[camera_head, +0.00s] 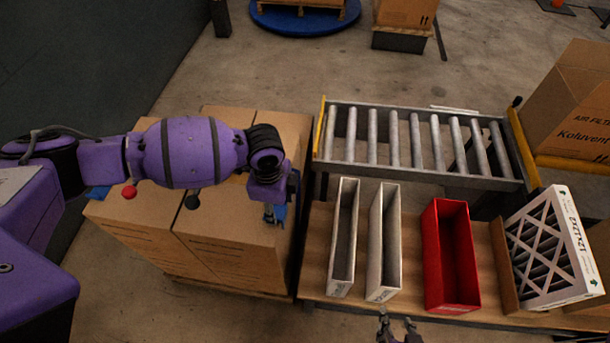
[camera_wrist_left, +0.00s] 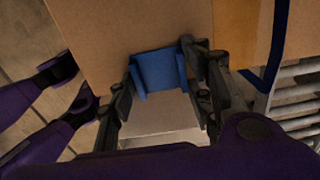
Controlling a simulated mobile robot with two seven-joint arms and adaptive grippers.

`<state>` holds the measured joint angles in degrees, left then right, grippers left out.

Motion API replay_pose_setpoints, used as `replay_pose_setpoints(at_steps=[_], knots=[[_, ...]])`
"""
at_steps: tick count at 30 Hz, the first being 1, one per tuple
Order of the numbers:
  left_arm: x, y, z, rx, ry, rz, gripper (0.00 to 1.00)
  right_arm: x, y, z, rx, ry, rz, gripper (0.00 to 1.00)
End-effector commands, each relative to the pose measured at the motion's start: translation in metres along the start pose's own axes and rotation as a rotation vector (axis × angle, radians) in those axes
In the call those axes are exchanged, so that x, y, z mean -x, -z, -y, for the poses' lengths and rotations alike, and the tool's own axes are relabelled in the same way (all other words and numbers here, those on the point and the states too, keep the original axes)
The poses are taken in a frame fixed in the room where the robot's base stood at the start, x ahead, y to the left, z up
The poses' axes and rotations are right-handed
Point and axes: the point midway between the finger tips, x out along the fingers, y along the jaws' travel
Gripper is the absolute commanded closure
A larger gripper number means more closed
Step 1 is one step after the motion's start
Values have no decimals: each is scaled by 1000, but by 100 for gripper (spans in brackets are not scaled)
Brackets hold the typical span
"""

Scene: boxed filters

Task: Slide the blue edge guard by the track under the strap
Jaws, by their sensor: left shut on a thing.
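The blue edge guard (camera_wrist_left: 158,70) sits between the two fingers of my left gripper (camera_wrist_left: 165,88) at the edge of a cardboard box (camera_wrist_left: 120,30). In the head view my left gripper (camera_head: 274,215) is shut on the guard (camera_head: 281,212), at the stack's side facing the roller track (camera_head: 420,145). A dark blue strap (camera_wrist_left: 276,45) runs down the box to the right of the guard in the wrist view, apart from it. My right gripper (camera_head: 397,326) is at the bottom of the head view, its fingers apart and empty.
Another blue piece (camera_head: 97,192) shows at the stack's left edge. A wooden bench (camera_head: 315,250) holds two white open boxes (camera_head: 343,240), a red bin (camera_head: 450,255) and a white-framed filter (camera_head: 552,248). A large carton (camera_head: 575,100) stands at the right end of the track.

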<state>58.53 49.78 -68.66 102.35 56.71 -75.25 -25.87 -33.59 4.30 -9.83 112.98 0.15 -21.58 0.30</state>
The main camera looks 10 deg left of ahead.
Motion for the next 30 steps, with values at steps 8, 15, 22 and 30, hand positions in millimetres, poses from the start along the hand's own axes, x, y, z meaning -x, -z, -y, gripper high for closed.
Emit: replay_pose_setpoints(at_steps=[8,15,22,30], knots=[[-1,0,14,0,0,1,80,-1,-6,-3,6,-3,9,60],[-1,0,26,1,-1,0,80,-1,-11,-6,14,-3,16,60],[-1,0,37,1,-1,0,80,-2,-15,-6,15,-3,22,60],[0,0,40,0,0,0,80,-2,-16,-5,11,-2,23,60]])
